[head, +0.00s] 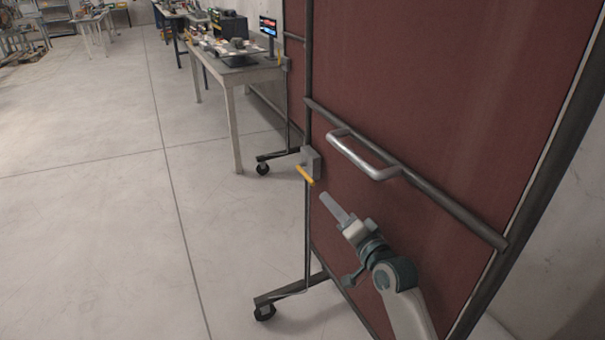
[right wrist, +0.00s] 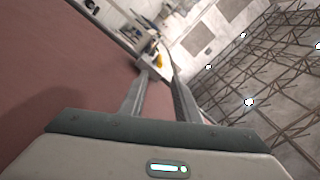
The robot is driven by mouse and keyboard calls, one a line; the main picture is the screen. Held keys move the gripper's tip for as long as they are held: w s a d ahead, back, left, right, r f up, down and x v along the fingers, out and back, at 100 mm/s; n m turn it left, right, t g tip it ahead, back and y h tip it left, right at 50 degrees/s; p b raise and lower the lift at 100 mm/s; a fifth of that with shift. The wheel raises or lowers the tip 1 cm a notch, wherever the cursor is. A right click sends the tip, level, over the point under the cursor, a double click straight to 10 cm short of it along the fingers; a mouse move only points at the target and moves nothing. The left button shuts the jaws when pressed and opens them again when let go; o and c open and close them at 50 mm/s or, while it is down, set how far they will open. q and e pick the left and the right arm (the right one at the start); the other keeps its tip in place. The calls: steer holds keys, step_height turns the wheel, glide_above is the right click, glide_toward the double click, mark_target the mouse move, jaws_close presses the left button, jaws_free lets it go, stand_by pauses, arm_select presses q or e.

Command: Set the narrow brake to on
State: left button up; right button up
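A yellow brake lever (head: 305,175) sticks out of a grey box (head: 312,160) on the edge post of a red panel (head: 430,90). It points down to the right in the head view. A second yellow lever (head: 280,60) shows on a box farther back; I cannot tell from labels which is narrow. My right gripper (head: 326,198) is just below and right of the nearer lever, apart from it. In the right wrist view its fingers (right wrist: 158,72) are open, and yellow (right wrist: 158,61) shows beyond their tips. My left gripper is not in view.
A silver handle (head: 362,155) juts from the panel above my right gripper. A dark rail (head: 440,200) crosses the panel. Caster feet (head: 265,311) stand on the floor. A cluttered workbench (head: 240,72) stands behind. The floor at left is clear.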

mark_target(298, 168)
steer(key=shift+w, duration=0.1)
